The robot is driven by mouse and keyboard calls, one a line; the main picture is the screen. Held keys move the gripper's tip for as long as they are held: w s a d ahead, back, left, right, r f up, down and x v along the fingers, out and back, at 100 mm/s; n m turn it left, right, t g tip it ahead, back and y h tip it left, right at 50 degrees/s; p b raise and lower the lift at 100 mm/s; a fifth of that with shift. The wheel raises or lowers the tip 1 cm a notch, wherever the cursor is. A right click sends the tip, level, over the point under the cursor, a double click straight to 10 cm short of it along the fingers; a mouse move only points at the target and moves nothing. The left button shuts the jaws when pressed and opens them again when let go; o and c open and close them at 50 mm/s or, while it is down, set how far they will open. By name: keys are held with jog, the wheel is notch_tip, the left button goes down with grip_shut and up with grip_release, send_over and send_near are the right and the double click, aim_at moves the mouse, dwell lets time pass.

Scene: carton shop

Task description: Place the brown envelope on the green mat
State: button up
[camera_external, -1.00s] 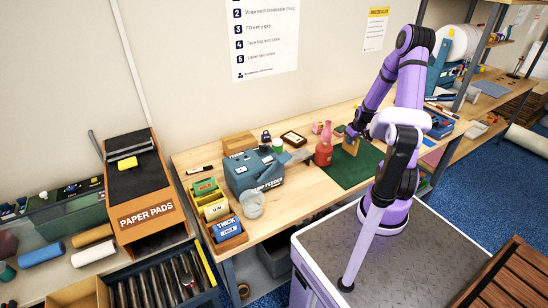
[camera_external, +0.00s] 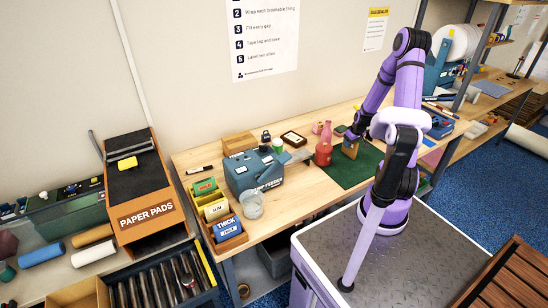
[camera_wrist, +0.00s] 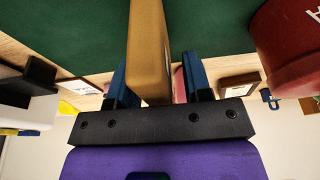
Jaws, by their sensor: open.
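The brown envelope (camera_external: 350,150) stands on edge over the green mat (camera_external: 352,174), its lower edge at or near the mat. In the wrist view the envelope (camera_wrist: 149,45) runs between my two blue fingers, and the green mat (camera_wrist: 70,35) lies beyond it. My gripper (camera_wrist: 156,75) is open around the envelope; a gap shows on its right side, and the left finger is close to it. In the external view my gripper (camera_external: 352,137) is at the envelope's top, partly hidden by my arm.
A blue-grey dispenser (camera_external: 254,171) is farther left. The mat's front is clear.

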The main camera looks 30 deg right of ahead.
jog(key=v, duration=1.1)
jog(key=shift+r, duration=0.25)
jog(key=shift+s+a+r, duration=0.1)
jog(key=shift+a+r, duration=0.1)
jog(key=shift+r, duration=0.3)
jog(key=s+a+r+h, duration=0.1)
jog(key=s+a+r, duration=0.2)
jog(key=a+r, duration=0.5)
jog(key=s+a+r, duration=0.3)
jog(key=a+r, duration=0.4)
jog(key=r, duration=0.1)
jog(key=s+a+r+t, duration=0.1)
jog(key=s+a+r, duration=0.2)
jog(key=s, duration=0.3)
jog(key=s+a+r+t+y, duration=0.1)
jog(key=s+a+r, duration=0.3)
jog(key=s, duration=0.2)
jog(key=shift+s+a, duration=0.2)
jog(key=shift+a, duration=0.05)
